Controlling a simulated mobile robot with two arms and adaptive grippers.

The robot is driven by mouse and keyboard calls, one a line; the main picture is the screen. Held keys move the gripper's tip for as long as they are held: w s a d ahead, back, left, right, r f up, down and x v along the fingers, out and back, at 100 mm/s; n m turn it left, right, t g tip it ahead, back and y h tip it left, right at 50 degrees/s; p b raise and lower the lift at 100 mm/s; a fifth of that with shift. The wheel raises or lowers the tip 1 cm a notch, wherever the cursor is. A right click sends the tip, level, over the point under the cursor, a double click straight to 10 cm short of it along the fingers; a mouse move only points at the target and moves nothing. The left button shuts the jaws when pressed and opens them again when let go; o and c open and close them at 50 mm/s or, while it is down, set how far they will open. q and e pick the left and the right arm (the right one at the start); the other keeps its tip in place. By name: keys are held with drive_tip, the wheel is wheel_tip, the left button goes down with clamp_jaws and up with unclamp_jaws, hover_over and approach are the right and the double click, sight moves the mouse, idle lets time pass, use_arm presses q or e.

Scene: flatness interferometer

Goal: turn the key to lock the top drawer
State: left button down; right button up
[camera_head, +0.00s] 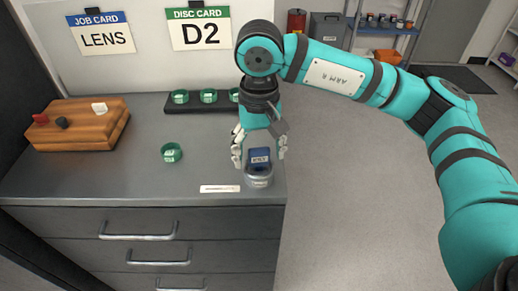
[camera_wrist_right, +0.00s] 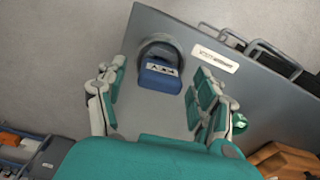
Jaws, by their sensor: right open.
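The top drawer (camera_head: 70,222) is closed in the front of the grey cabinet (camera_head: 110,185), with a bar handle (camera_head: 138,237). I cannot make out a key or a keyhole on its front. A blue piece with a pale label (camera_head: 260,155) stands on a grey round base (camera_head: 258,180) at the cabinet top's front right corner; whether it is a key is unclear. My right gripper (camera_head: 259,158) is open and points down, with fingers on both sides of the blue piece. In the right wrist view the blue piece (camera_wrist_right: 160,79) lies between the spread fingers (camera_wrist_right: 158,72). My left gripper is not in view.
A white label strip (camera_head: 220,189) lies left of the round base. A green ring (camera_head: 171,152) lies mid-top. A black rack (camera_head: 190,108) with green rings and a wooden block (camera_head: 80,124) stand farther back. Floor (camera_head: 340,200) is clear to the right.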

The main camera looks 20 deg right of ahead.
wheel_tip(320, 180, up, 12)
idle(0.5)
wheel_tip(320, 180, up, 8)
drive_tip(key=p, duration=0.7)
idle(0.3)
idle(0.4)
